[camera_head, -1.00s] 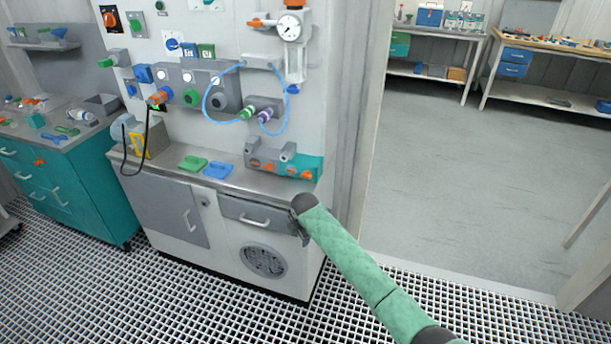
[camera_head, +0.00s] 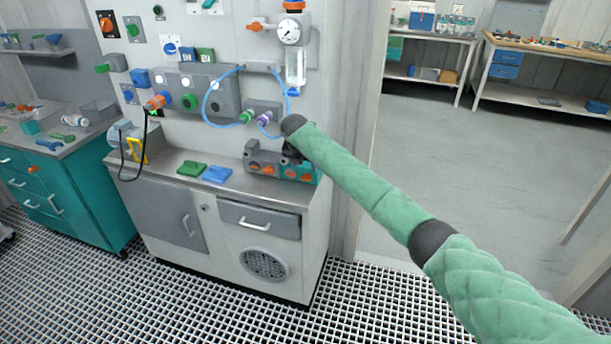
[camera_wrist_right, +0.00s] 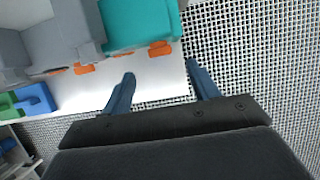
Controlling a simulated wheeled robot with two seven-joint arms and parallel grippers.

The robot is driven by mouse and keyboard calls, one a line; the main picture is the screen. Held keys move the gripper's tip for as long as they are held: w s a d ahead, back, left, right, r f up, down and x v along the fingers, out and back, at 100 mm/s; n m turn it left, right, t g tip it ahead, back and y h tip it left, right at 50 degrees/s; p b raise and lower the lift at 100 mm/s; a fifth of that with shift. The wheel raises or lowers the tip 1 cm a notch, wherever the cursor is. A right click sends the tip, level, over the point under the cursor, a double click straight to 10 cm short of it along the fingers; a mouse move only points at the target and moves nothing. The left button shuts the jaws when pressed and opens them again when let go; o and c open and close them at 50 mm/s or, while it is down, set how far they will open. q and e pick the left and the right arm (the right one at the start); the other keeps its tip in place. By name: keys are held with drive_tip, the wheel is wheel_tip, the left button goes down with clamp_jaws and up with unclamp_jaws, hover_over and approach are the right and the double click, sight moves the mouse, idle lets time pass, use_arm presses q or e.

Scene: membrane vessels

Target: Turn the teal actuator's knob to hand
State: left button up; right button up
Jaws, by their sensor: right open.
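My right gripper (camera_head: 291,153) is at the block in the head view. In the wrist view its two blue fingers (camera_wrist_right: 159,72) are apart and empty, with the knob just beyond the gap between them. No contact shows. My left gripper is not in view.
Grey actuators (camera_head: 262,160) with orange knobs stand left of the teal one. Blue tubing (camera_head: 207,100) loops on the panel above. Open floor (camera_head: 470,190) lies to the right.

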sight(306, 178)
use_arm(q)
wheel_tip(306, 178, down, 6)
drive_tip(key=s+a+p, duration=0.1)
drive_tip(key=p, duration=0.1)
use_arm(e)
drive_tip(key=shift+x, duration=3.65)
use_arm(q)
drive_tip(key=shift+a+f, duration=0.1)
use_arm(e)
drive_tip(key=shift+a, duration=0.1)
drive_tip(key=c, duration=1)
